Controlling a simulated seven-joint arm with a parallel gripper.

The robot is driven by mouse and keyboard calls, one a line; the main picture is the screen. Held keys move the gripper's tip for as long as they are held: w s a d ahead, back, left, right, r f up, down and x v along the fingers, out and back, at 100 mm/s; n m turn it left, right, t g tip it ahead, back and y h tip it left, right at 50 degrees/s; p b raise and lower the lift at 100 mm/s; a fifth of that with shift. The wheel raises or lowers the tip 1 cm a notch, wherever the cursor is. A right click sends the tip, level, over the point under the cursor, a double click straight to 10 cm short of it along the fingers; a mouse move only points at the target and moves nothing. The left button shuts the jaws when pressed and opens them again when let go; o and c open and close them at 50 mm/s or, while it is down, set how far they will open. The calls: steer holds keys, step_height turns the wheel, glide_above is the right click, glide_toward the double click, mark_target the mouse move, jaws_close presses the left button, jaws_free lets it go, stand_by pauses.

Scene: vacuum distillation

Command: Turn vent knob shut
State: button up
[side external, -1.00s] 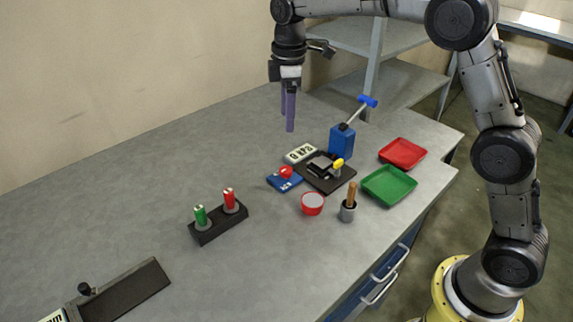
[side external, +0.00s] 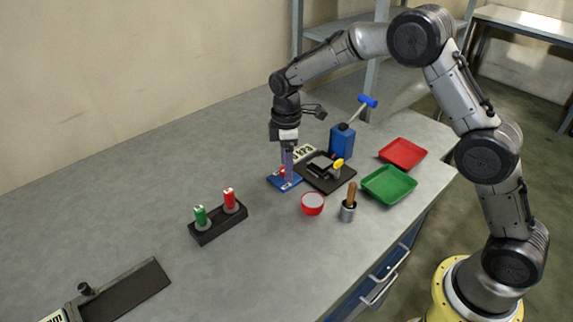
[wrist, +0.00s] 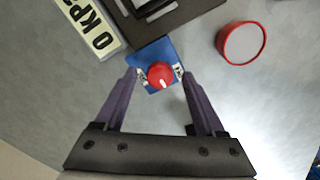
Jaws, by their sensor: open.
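The vent knob (wrist: 160,75) is red with a white mark, on a blue base plate (wrist: 150,52) with small white labels at its sides. In the wrist view my gripper (wrist: 157,74) is open, with its two purple fingers on either side of the knob and a gap on each side. In the side view the gripper (side external: 286,178) points down over the blue base (side external: 285,182) and hides most of the knob. I cannot tell whether the fingers touch the plate.
A "0 kPa" sign (wrist: 95,28) and a black apparatus plate (side external: 330,178) sit close to the base.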

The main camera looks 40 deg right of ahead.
steer(key=shift+f, duration=0.35)
jaws_close()
